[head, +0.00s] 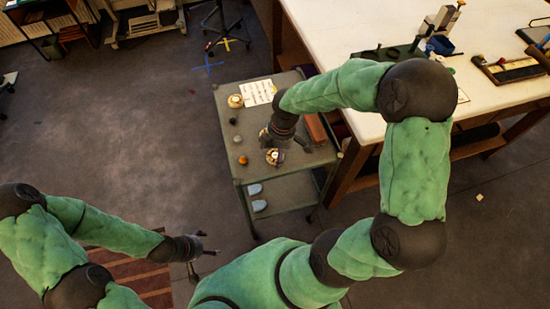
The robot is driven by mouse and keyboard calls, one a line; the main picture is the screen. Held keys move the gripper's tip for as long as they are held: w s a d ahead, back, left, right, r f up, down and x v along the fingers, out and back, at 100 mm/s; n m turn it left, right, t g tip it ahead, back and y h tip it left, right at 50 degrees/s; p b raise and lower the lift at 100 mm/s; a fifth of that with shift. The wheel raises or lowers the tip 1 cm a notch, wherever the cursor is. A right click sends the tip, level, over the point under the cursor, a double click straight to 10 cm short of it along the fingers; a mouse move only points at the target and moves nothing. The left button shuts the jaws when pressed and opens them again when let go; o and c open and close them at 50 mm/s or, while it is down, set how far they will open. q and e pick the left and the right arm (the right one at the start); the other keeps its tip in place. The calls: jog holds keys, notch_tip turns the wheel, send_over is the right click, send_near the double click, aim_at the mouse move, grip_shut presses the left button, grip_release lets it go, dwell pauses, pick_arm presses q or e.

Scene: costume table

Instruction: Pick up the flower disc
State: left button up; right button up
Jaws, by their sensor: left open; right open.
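Small round items lie on the top of a grey-green cart (223,120). A pale disc with a dark and orange pattern (274,157) lies near the cart's front, right by the fingers of my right gripper (288,148). It may be the flower disc; the picture is too small to be sure. The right gripper is open, pointing down over the cart, and I cannot tell whether it touches the disc. A yellowish round item (236,101) lies at the cart's back left. My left gripper (204,258) is open and empty, low at the left, away from the cart.
Dark, grey and orange small pieces (243,160) line the cart's left side. A white sheet (259,92) and a reddish-brown block (316,128) are also on top. Light blue items (257,206) sit on the lower shelf. A large white table (340,30) stands close at right.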

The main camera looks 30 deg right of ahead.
jog(key=shift+w+f, duration=0.1)
jog(key=shift+f, duration=0.7)
jog(key=c, duration=1)
